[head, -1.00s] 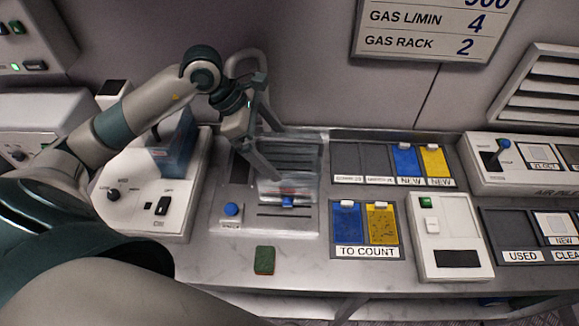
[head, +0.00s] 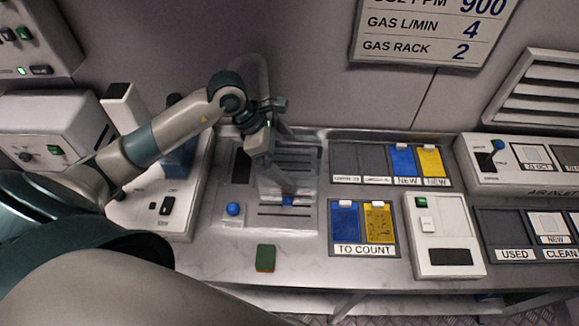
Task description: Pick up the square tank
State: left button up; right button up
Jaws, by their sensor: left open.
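The square tank (head: 297,183) looks like a clear, see-through box on the grey slotted station in the middle of the bench. A small blue piece (head: 288,201) shows at its front foot. My left gripper (head: 272,172) points down over the tank from behind and the left. It is open, with its fingers at the tank's upper left part. They hide some of the tank, and I cannot tell whether they touch it. My right gripper is out of view.
A blue round button (head: 234,209) is at the station's left front. A green sponge (head: 265,258) lies in front. The TO COUNT tray (head: 366,250) with blue and yellow cards is to the right, beside a white box (head: 436,269). A white machine (head: 179,222) stands left.

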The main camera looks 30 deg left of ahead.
pick_arm(q)
jog(key=shift+f, duration=0.2)
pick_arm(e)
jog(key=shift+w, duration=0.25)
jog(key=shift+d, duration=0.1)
pick_arm(q)
jog(key=c, duration=0.9)
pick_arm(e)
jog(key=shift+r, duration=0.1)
pick_arm(q)
jog(key=shift+r, duration=0.2)
jog(key=s+d+r+p, duration=0.2)
jog(key=d+r, duration=0.1)
jog(key=s+d+r+p, duration=0.2)
jog(key=d+r, duration=0.1)
jog(key=r, duration=0.1)
jog(key=s+d+r+p, duration=0.2)
jog(key=d+r, duration=0.1)
jog(key=d, duration=0.1)
jog(key=shift+r, duration=0.35)
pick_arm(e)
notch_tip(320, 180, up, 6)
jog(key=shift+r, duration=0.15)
